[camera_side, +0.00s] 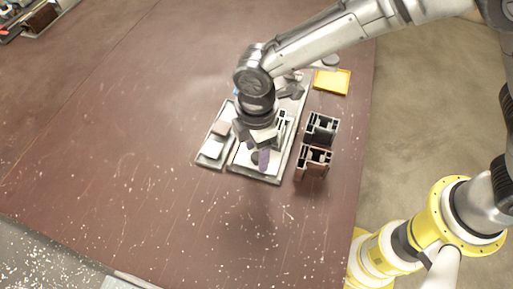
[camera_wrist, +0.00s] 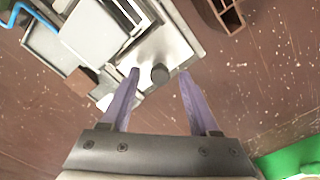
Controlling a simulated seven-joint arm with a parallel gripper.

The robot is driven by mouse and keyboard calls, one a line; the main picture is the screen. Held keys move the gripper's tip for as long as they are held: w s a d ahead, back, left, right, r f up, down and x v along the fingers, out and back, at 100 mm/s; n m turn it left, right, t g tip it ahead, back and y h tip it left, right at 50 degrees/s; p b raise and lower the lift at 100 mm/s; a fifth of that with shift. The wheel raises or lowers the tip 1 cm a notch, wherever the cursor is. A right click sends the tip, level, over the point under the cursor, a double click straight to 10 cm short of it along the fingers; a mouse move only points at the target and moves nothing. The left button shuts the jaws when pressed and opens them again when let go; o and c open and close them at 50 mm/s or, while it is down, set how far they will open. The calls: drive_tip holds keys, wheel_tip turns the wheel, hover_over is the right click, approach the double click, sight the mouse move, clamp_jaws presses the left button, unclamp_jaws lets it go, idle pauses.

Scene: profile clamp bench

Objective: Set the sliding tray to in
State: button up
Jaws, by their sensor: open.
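The sliding tray appears to be the pale plate (camera_wrist: 172,47) with a round dark grey knob (camera_wrist: 160,74), set in a grey metal fixture. In the side view the plate (camera_side: 243,160) lies at the fixture's near end, partly hidden by my gripper. My gripper (camera_side: 262,157) points down over this end. In the wrist view its two purple fingers (camera_wrist: 159,76) are apart and empty, with the knob showing in the gap between their tips. I cannot tell whether the fingertips are down at the knob's height.
A smaller tray (camera_side: 213,148) with pale blocks lies left of the fixture. Two cut profiles, one grey (camera_side: 321,128) and one brown (camera_side: 314,161), stand to its right. A yellow tray (camera_side: 332,81) lies behind them.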

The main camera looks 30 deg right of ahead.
clamp_jaws()
idle(1.4)
